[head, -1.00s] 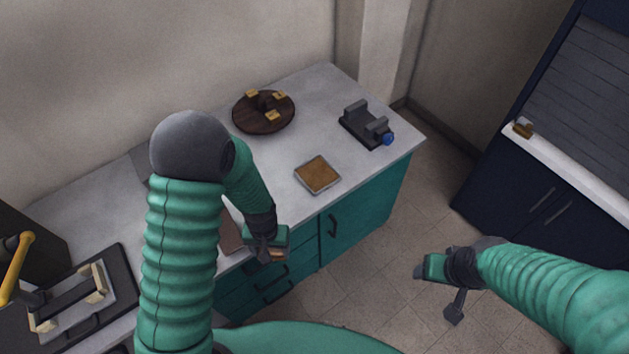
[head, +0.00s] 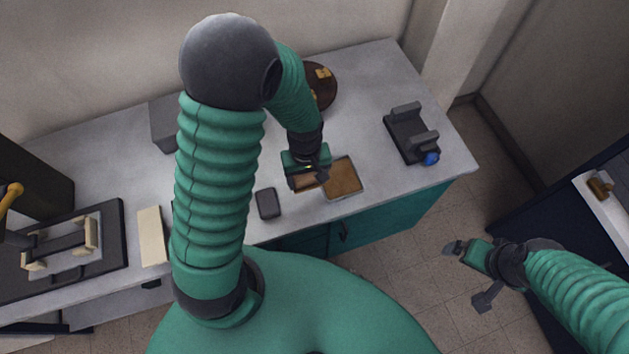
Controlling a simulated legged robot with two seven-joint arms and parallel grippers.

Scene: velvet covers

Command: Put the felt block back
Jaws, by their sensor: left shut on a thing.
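My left gripper (head: 308,177) is shut on a small block with a brown face (head: 304,183), which I take to be the felt block; the fingers hide part of it. The gripper is over the counter, just left of a shallow square tray with a brown inside (head: 344,180). The block is close to the tray's left edge; I cannot tell whether they touch. My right gripper (head: 456,249) is at the right, over the floor beyond the counter edge; its jaw gap is unclear.
A dark grey block (head: 268,204) lies left of the tray. A dark fixture with a blue knob (head: 410,137) stands right, a round brown stand (head: 323,91) behind. A cream block (head: 152,236) and a black-based fixture (head: 66,245) are left. Bare counter (head: 365,100) lies between stand and fixture.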

